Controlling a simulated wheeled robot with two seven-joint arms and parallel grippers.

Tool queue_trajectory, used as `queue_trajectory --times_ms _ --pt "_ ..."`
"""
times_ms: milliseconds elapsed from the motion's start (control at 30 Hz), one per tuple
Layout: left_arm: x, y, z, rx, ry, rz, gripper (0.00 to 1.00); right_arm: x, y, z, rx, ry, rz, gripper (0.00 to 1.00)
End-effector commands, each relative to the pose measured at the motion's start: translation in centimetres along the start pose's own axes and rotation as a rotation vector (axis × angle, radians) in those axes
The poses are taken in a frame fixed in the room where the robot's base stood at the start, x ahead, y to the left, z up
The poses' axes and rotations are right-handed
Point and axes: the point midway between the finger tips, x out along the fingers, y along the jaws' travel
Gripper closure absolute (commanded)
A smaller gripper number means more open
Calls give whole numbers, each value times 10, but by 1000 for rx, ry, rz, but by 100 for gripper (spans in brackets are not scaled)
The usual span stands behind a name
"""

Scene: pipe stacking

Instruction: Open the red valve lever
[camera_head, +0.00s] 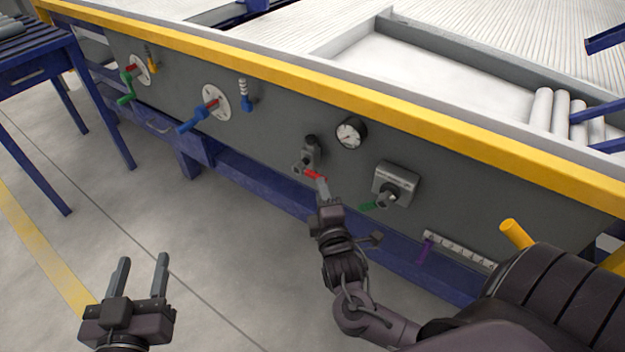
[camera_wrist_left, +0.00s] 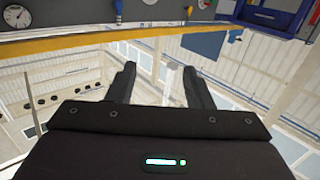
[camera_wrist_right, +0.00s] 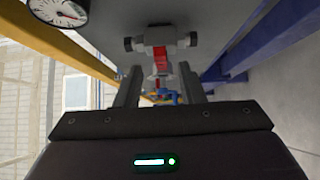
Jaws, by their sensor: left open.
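The red valve lever (camera_head: 314,175) sticks out from a small grey valve body (camera_head: 311,150) on the dark side panel, left of and below a round gauge. In the right wrist view the red lever (camera_wrist_right: 160,62) lies between the two fingers, with the grey valve body (camera_wrist_right: 161,38) beyond. My right gripper (camera_head: 321,184) is at the lever, its fingers apart in the right wrist view (camera_wrist_right: 160,78). Whether a finger touches the lever I cannot tell. My left gripper (camera_head: 142,262) is open and empty over the floor, with its fingers apart in the left wrist view (camera_wrist_left: 157,72).
A round gauge (camera_head: 351,133) and a grey box with a green handle (camera_head: 396,184) sit right of the lever. Blue (camera_head: 199,117) and green (camera_head: 127,86) handles are further left. A yellow rail (camera_head: 300,84) tops the panel. Floor around the left gripper is clear.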

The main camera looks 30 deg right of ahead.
Motion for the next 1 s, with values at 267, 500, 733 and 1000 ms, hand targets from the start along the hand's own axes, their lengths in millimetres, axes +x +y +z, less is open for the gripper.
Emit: queue_trajectory --times_ms 267,500,733,1000 --pt "-2 -3 -60 14 284 -3 53 30 -1 0 0 0 1 65" --pt "-13 -3 -102 23 485 -2 53 49 -1 0 0 1 1 65" --pt "-20 -3 -120 27 574 -1 53 57 -1 0 0 0 -1 65" --pt "-21 -3 -122 27 581 -1 53 58 -1 0 0 1 -2 65"
